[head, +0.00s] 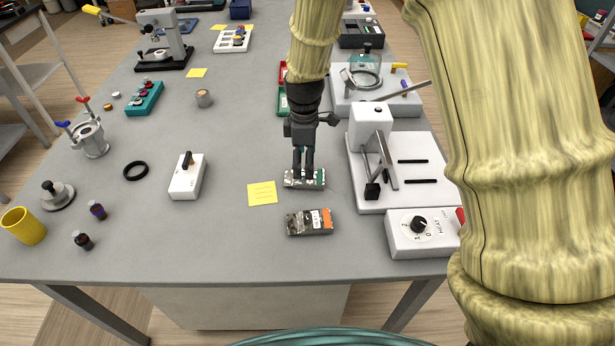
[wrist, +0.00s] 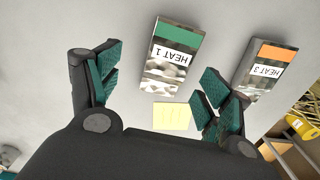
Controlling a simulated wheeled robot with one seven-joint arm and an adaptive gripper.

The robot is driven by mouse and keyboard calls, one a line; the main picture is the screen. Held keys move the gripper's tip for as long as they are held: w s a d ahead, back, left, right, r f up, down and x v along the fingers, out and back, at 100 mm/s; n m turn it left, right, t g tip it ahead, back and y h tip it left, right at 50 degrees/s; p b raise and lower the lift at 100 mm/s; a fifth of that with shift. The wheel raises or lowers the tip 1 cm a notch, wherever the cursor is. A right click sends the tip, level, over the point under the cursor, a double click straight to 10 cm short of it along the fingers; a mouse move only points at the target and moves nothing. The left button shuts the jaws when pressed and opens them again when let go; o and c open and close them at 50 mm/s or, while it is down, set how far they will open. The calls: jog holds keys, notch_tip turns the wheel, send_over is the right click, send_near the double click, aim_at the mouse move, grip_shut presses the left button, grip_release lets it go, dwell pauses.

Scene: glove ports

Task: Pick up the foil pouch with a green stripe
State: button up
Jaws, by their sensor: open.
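The foil pouch with a green stripe (head: 317,178) lies flat on the grey table (head: 230,246). In the wrist view the same pouch (wrist: 171,57) carries a white label reading "HEAT 1". My gripper (head: 302,175) is over its left part in the head view and hides some of it. In the wrist view my gripper (wrist: 152,82) is open, with the green-striped pouch between and beyond its fingers, nothing held. A second foil pouch with an orange stripe (head: 309,222) lies nearer the front edge; its label reads "HEAT 3" in the wrist view (wrist: 263,70).
A yellow note (head: 262,193) lies left of the pouches. A white sealer-like device (head: 385,189) and a white box with a dial (head: 420,233) stand close on the right. A white switch box (head: 187,177) stands to the left. The table's front middle is clear.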

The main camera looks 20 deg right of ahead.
aim_at(304, 179)
jog(key=shift+s+f+p, duration=0.4)
jog(key=shift+s+p, duration=0.1)
jog(key=shift+s, duration=0.3)
jog(key=f, duration=0.3)
jog(key=shift+w+f+p, duration=0.25)
jog(key=shift+w+p, duration=0.1)
jog(key=shift+p, duration=0.05)
jog(key=shift+s, duration=0.2)
jog(key=shift+w, duration=0.1)
jog(key=c, duration=1.1)
